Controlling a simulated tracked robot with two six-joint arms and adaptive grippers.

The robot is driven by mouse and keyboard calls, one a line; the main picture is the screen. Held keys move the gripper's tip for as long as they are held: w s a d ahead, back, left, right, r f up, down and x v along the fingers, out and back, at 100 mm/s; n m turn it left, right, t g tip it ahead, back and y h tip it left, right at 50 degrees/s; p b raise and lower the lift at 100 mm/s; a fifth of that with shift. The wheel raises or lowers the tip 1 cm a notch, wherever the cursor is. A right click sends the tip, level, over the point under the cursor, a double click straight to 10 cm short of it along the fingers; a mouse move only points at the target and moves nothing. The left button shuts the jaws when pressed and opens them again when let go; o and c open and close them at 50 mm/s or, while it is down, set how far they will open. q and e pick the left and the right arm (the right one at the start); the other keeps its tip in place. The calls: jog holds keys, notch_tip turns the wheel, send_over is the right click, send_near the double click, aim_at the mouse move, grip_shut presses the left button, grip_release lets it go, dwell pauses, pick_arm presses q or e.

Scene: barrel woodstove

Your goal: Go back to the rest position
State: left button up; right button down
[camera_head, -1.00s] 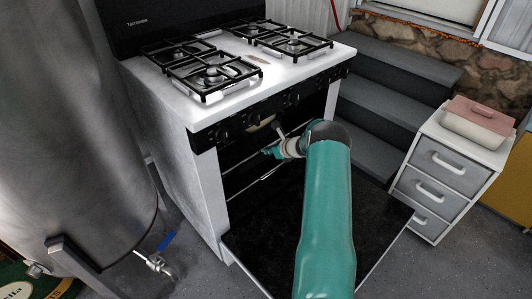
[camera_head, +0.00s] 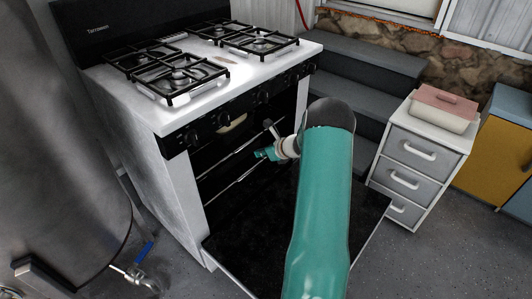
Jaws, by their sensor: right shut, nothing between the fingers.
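My right arm reaches in from the bottom middle, a large teal link that hides part of the oven door. My right gripper (camera_head: 262,154) is small in view at the oven opening, in front of the rack, shut and empty. The stove (camera_head: 170,125) is white with black burner grates on top. Its oven door (camera_head: 245,238) is folded down and open. The oven rack (camera_head: 232,175) is thin metal wire. My left gripper is not in view.
A large steel tank (camera_head: 65,140) with a blue-handled tap (camera_head: 137,262) stands at the left. Grey steps (camera_head: 375,62) rise behind the stove. A drawer cabinet (camera_head: 418,155) carrying a pink-lidded box (camera_head: 444,108) stands at the right. Floor at the lower right is clear.

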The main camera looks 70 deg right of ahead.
jog(key=w+a+f+n+g+y, duration=0.2)
jog(key=a+f+n, duration=0.2)
jog(key=a, duration=0.4)
jog(key=w+a+f+n+g+y, duration=0.1)
jog(key=a+f+n+y, duration=0.2)
jog(key=a, duration=0.6)
jog(key=w+a+f+n+g+y, duration=0.1)
jog(key=w+a+f+n+g, duration=0.1)
jog(key=a+f+n, duration=0.45)
jog(key=s+a+f+n+g+y, duration=0.1)
jog(key=s+a+f+n+g, duration=0.1)
jog(key=a+n, duration=0.85)
jog(key=s+a+f+n+g, duration=0.2)
jog(key=a+n, duration=0.4)
jog(key=a, duration=1)
jog(key=s+a+r+n, duration=0.1)
jog(key=s+a+n, duration=0.3)
jog(key=a+n, duration=0.45)
notch_tip(320, 180, up, 15)
jog(key=p, duration=1.4)
jog(key=shift+w+a+f+y+p, duration=0.2)
jog(key=shift+a+y+p, duration=0.1)
jog(key=shift+a+y, duration=0.1)
